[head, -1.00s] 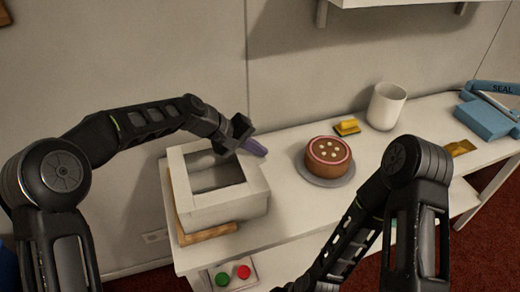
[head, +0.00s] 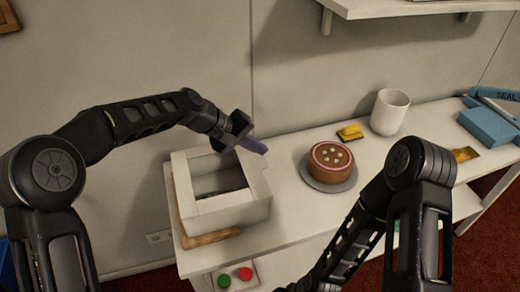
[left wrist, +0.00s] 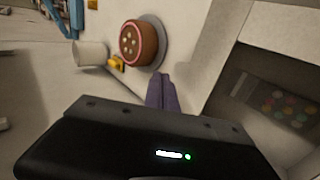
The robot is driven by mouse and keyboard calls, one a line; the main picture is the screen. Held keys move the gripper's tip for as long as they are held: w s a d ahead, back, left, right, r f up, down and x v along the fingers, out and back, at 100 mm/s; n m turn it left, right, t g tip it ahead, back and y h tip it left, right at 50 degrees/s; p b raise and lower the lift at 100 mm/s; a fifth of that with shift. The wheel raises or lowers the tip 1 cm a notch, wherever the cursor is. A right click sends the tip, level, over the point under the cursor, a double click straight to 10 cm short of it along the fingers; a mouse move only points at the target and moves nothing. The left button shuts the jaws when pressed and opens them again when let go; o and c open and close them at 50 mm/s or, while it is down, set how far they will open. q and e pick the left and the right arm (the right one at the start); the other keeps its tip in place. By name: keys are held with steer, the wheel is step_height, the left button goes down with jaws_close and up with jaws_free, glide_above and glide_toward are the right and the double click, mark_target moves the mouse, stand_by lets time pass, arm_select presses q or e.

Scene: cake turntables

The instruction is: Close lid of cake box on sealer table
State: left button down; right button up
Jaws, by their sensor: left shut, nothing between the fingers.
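The white cake box (head: 235,218) stands on the left end of the white table (head: 290,230). Its lid (head: 187,178), a white frame around a window, lies over the top. I cannot tell whether it is fully down. The box also shows at the right of the left wrist view (left wrist: 225,85), with small coloured dots inside. My left gripper (head: 256,147) is shut and empty, its purple fingers at the box's back right corner. In the left wrist view the fingers (left wrist: 162,92) are together beside the box; contact is unclear. My right gripper is out of view.
A brown cake on a grey turntable (head: 331,185) stands right of the box. Behind it are a yellow block (head: 350,132) and a white cup (head: 390,112). A blue sealer (head: 488,127) is at the far right. A wooden board (head: 212,238) lies under the box.

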arm_select(q)
step_height(320, 180, up, 6)
steer(key=d+p, duration=0.1)
steer(key=p, duration=0.1)
stand_by(0.4)
